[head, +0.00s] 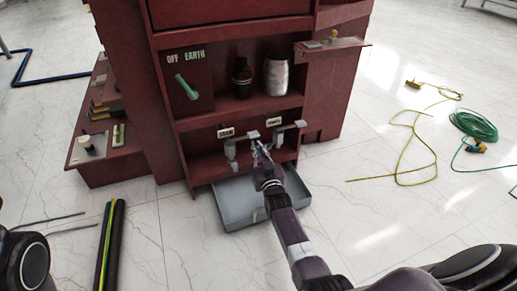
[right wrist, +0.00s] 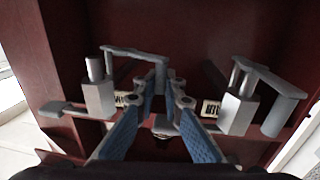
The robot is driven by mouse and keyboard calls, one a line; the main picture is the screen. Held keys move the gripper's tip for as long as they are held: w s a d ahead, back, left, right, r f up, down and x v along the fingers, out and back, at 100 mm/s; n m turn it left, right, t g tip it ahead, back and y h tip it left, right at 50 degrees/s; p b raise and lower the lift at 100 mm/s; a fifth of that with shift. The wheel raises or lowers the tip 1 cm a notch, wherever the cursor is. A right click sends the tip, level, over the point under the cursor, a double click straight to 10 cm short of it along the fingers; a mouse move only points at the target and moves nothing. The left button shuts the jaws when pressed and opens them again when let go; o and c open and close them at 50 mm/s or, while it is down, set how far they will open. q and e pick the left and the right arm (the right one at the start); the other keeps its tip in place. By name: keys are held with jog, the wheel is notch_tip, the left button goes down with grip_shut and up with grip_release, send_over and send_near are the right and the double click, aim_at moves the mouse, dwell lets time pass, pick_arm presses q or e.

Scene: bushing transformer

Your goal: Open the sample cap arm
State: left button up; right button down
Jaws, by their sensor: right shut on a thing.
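Two grey valve fittings stand side by side on the low red shelf, a left one (head: 231,153) and a right one (head: 279,137). Each has a flat arm reaching to the right with an end piece hanging from it. Small labels sit by them, too small to read surely. My right gripper (head: 259,150) comes from the front, shut on the end of the left fitting's cap arm (right wrist: 135,53). In the right wrist view its blue fingers (right wrist: 160,98) close around that end piece. The right fitting's arm (right wrist: 268,76) stands free. My left gripper is out of view.
A grey tray (head: 236,212) lies on the floor under the shelf. A dark bottle (head: 242,80) and a pale jar (head: 276,76) stand on the shelf above, beside a green switch handle (head: 186,87). Yellow and green cables lie on the right floor.

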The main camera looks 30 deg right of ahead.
jog(key=shift+a+f, duration=0.1)
jog(key=shift+a, duration=0.15)
jog(key=c, duration=2.2)
grip_release()
jog(key=shift+o, duration=0.8)
jog(key=shift+d, duration=0.1)
jog(key=v, duration=1.2)
